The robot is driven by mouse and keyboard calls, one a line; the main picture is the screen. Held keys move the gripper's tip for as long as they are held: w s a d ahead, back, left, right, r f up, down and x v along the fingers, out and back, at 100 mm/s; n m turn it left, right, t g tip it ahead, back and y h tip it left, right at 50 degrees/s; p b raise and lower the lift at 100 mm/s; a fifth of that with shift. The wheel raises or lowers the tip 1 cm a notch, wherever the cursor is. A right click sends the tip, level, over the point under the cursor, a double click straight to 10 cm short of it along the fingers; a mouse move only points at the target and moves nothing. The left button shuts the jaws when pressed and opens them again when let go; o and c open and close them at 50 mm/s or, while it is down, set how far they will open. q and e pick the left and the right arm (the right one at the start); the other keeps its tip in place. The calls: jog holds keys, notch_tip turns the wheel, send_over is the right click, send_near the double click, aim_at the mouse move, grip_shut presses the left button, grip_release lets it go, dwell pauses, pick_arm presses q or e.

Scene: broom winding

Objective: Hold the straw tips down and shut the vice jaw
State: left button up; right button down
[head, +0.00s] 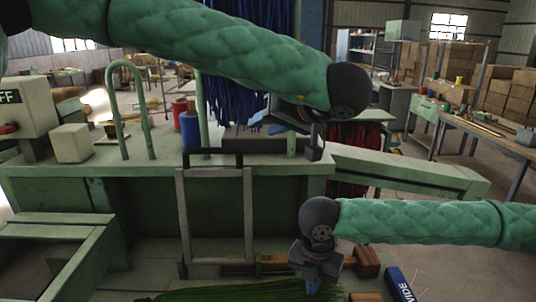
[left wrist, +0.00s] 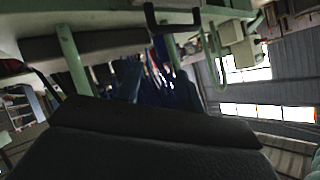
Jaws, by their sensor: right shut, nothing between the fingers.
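Green straw (head: 215,294) lies in a flat bundle along the bottom edge of the head view; its lower part is cut off. My right gripper (head: 313,288) points down just beyond the bundle's right end, shut and empty; I cannot tell whether it touches the straw. My left gripper (head: 268,124) is high above the green bench, far from the straw. Its blue tips are small and partly hidden, so its opening is unclear.
A grey frame with a black handle (head: 212,158) stands in front of the green bench (head: 100,172). Blue fibres (head: 235,103) hang behind, also in the left wrist view (left wrist: 180,93). A blue piece with white lettering (head: 399,284) lies right of my right gripper.

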pick_arm(q)
grip_shut()
jog(key=w+a+f+m+g+h, duration=0.1)
jog(key=w+a+g+h, duration=0.3)
jog(key=a, duration=0.8)
jog(key=w+a+f+m+g+h, duration=0.1)
jog(key=w+a+g+h, duration=0.25)
jog(key=a, duration=0.75)
notch_tip(320, 180, down, 10)
jog(key=w, duration=0.1)
jog(key=shift+w+a+f+h, duration=0.15)
jog(key=shift+w+a+h, duration=0.05)
jog(key=shift+w+h, duration=0.25)
